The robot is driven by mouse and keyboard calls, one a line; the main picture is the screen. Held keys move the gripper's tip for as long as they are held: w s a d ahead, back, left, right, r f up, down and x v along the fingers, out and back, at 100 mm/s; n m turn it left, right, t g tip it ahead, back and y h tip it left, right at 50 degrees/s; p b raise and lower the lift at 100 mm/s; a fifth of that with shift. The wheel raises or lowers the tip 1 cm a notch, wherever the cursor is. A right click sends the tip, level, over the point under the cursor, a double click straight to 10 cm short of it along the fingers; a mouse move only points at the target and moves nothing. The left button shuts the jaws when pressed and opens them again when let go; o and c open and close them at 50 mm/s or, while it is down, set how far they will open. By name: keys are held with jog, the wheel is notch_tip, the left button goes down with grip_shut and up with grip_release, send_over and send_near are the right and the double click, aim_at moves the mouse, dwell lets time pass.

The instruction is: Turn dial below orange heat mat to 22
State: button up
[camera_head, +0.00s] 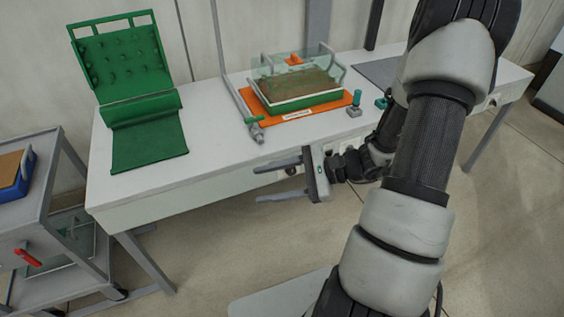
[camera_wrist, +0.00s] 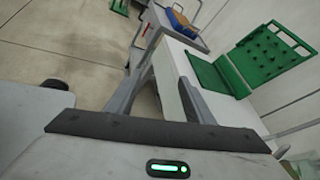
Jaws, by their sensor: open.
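The orange heat mat (camera_head: 260,110) lies on the white bench (camera_head: 215,135), under a tray (camera_head: 297,91) of brown soil with a clear cover. My gripper (camera_head: 257,184) is in front of the bench's front edge, below the mat. Its two fingers point left and are spread apart, with nothing between them. I cannot make out the dial; my gripper and arm cover part of the bench front below the mat. The wrist view shows the bench (camera_wrist: 235,110) from its side, without the heat mat.
A green sheet (camera_head: 148,140) and green studded panel (camera_head: 120,55) are at the bench's left. A small green-topped fitting (camera_head: 355,105) and a pipe (camera_head: 240,95) stand near the mat. A grey cart (camera_head: 65,215) with a blue tray (camera_head: 15,178) is at far left.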

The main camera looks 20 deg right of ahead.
jog(key=w+d+f+m+t+h+b, duration=0.3)
jog(key=d+f+m+t, duration=0.7)
jog(key=f, duration=0.3)
jog(key=m+t+h+b, duration=0.2)
jog(key=m+t+h, duration=0.1)
jog(key=m+h, duration=0.65)
send_near(292, 172)
jog(key=shift+m+y, duration=0.35)
jog(key=w+b, duration=0.2)
jog(key=w, duration=0.5)
jog(key=shift+w+r, duration=0.15)
jog(key=shift+w, duration=0.1)
jog(key=c, duration=1)
